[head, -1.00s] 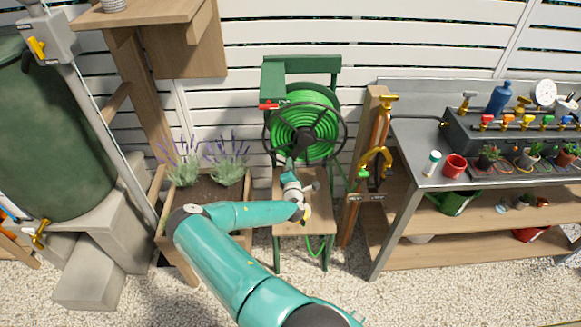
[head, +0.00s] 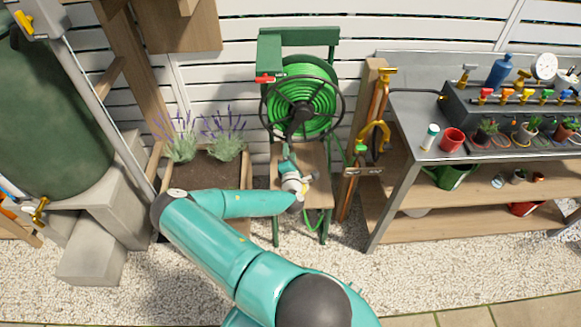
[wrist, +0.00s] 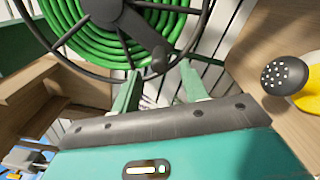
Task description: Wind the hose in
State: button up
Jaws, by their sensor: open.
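The hose reel (head: 338,85) stands on a green frame at the fence. Its dark wheel shows in front of the coiled green hose (head: 304,92). A loose length of hose hangs below the seat-like wooden shelf (head: 318,197). My gripper (head: 287,150) is in front of the wheel's lower part. In the wrist view its fingers (wrist: 158,82) are apart and empty, pointing at the wheel. A dark rounded knob (wrist: 158,60) on the wheel appears just beyond the gap between them. I cannot tell whether anything touches it.
A red lever (head: 265,79) sits on the frame's left. A lavender planter (head: 205,172) stands left, beside a green barrel (head: 45,130). A wooden post (head: 370,110) with a yellow-handled tool and a metal bench (head: 400,120) stand right. Gravel in front is clear.

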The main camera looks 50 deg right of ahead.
jog(key=v, duration=0.7)
